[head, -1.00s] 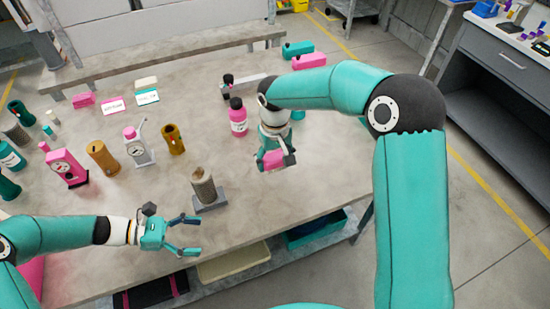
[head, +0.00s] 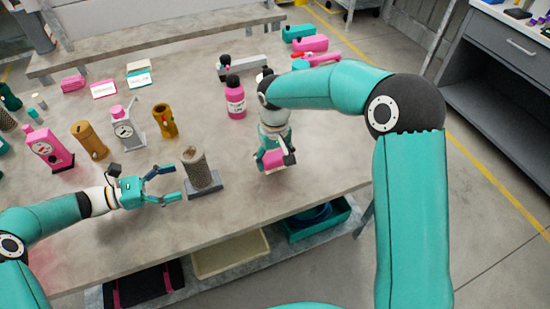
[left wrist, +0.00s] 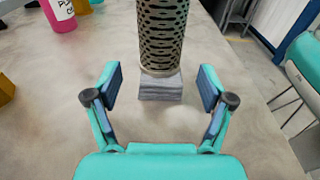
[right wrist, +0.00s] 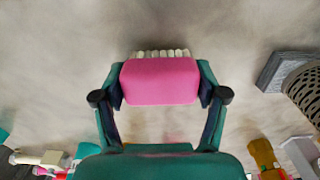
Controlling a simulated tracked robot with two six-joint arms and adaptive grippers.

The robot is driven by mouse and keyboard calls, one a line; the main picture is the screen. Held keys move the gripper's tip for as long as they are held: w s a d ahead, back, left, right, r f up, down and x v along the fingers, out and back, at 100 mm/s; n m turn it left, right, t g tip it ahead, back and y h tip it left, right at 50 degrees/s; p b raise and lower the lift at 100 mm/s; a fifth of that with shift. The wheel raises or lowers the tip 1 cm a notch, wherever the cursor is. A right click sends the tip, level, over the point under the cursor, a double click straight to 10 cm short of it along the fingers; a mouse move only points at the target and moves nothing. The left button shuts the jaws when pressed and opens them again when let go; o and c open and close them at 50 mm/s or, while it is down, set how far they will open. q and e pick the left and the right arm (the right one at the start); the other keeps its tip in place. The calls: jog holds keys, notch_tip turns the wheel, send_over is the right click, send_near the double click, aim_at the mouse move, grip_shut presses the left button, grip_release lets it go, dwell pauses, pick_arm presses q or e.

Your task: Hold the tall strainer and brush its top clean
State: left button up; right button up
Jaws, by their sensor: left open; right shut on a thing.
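The tall strainer (head: 197,166), a perforated grey-brown cylinder, stands upright on a grey block (head: 208,187). It also shows in the left wrist view (left wrist: 162,35), straight ahead between the fingers, and partly at the right edge of the right wrist view (right wrist: 305,88). My left gripper (head: 171,184) is open and empty, its fingertips pointing at the strainer from the left, just short of it. My right gripper (head: 272,158) is shut on a pink brush (right wrist: 160,82) with pale bristles, held right of the strainer and apart from it.
Pink bottle (head: 235,100) stands behind the strainer. Pink gauge (head: 48,150), brown cylinder (head: 90,141), grey gauge (head: 125,132) and gold cylinder (head: 164,121) stand at left. Trays, including a teal bin (head: 318,222), sit below the table's front edge. The tabletop around the strainer is clear.

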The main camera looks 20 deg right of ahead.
aim_at(195, 177)
pick_arm(q)
jog(key=shift+d+f+b, duration=0.15)
jog(key=shift+d+f, duration=0.05)
jog(key=shift+d, duration=1.35)
jog(key=shift+d+f+b, duration=0.15)
jog(key=shift+d, duration=1.35)
jog(key=c, duration=0.7)
